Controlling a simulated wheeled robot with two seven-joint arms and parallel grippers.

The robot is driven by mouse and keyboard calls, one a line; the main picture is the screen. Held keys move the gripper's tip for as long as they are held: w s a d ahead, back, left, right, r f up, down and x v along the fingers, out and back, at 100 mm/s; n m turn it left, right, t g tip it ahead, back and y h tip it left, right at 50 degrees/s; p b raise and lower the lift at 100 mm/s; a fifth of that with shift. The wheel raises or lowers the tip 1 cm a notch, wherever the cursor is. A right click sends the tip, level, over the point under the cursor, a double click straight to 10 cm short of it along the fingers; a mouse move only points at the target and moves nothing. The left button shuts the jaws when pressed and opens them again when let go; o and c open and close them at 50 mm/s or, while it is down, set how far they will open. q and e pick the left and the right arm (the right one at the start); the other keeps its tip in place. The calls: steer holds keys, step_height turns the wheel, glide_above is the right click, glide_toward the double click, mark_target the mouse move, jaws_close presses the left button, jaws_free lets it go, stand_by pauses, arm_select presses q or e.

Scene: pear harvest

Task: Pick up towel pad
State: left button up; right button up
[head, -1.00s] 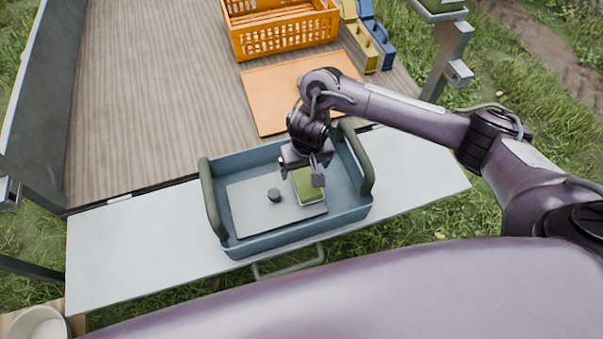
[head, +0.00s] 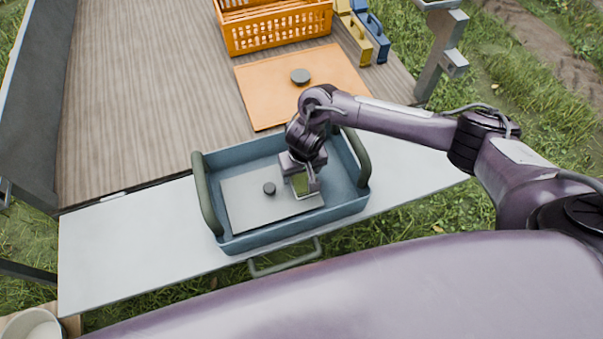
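A small green pad (head: 301,185), which I take to be the towel pad, is in the blue-grey tray (head: 236,246) on the right part of a light grey plate (head: 245,210). My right gripper (head: 302,186) is down at the pad, over its far edge and sides, and hides part of it. The picture is too small to show whether the fingers press on the pad or stand apart from it. My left gripper is not in view.
A dark round knob (head: 269,188) stands on the plate. The tray has raised handles at left (head: 206,195) and right (head: 357,160). Behind lie an orange board (head: 270,95) with a grey disc (head: 300,76), an orange crate (head: 275,34), and yellow and blue cases (head: 378,42). The light shelf's left part is clear.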

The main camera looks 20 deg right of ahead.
steer(key=c, duration=0.6)
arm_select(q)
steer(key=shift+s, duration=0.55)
arm_select(e)
steer(key=shift+r, duration=0.1)
step_height(320, 180, up, 6)
steer(key=shift+r+p, duration=0.25)
steer(key=shift+p, duration=0.7)
arm_select(q)
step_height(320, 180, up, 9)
steer(key=p, duration=0.7)
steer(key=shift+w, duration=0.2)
arm_select(e)
step_height(320, 180, up, 13)
steer(key=shift+r, duration=0.15)
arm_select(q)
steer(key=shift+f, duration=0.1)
